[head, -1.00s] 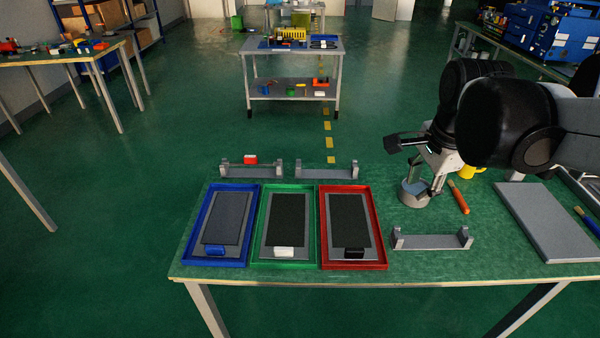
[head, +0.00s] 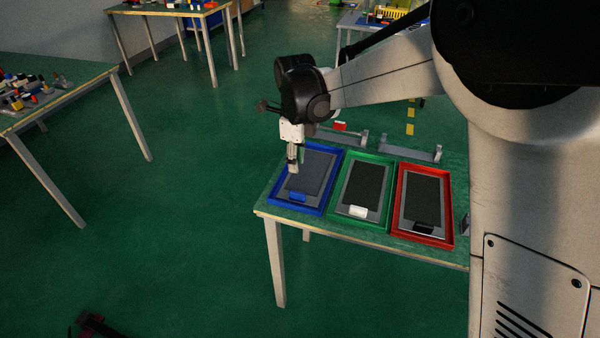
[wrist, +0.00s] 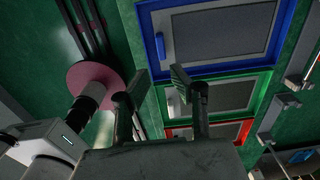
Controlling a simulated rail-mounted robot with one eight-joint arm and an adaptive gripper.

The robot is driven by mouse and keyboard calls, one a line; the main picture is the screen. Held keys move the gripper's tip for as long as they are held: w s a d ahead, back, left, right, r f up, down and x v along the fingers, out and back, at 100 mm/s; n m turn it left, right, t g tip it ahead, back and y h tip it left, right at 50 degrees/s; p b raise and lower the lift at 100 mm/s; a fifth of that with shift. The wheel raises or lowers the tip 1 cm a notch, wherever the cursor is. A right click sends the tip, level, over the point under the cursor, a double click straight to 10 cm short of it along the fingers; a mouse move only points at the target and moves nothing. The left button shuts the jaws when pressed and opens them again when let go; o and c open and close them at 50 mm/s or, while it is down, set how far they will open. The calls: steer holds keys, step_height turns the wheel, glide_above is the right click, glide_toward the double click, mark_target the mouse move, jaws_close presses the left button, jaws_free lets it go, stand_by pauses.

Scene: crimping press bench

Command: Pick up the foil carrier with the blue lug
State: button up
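The foil carrier with the blue lug (head: 298,197) is a grey plate with a dark sheet (head: 313,172), lying flat in the blue tray (head: 277,200) at the left of the bench. In the wrist view the carrier (wrist: 218,32) is at the top, with its blue lug (wrist: 160,46) just beyond the fingertips. My gripper (head: 293,168) points down over the left side of the blue tray, near the lug. In the wrist view my gripper (wrist: 150,86) has its fingers well apart with nothing between them. The exact height above the carrier is unclear.
A green tray (head: 334,208) and a red tray (head: 399,228) stand to the right, holding carriers with a white lug (head: 358,212) and a black lug (head: 423,228). Grey brackets stand behind the trays, one (head: 350,137) with a red piece. Open floor lies left of the bench.

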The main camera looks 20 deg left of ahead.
mark_target(297, 192)
step_height(297, 192, down, 13)
steer(key=shift+w+d+r+b, duration=0.1)
steer(key=shift+b, duration=0.5)
jaws_close()
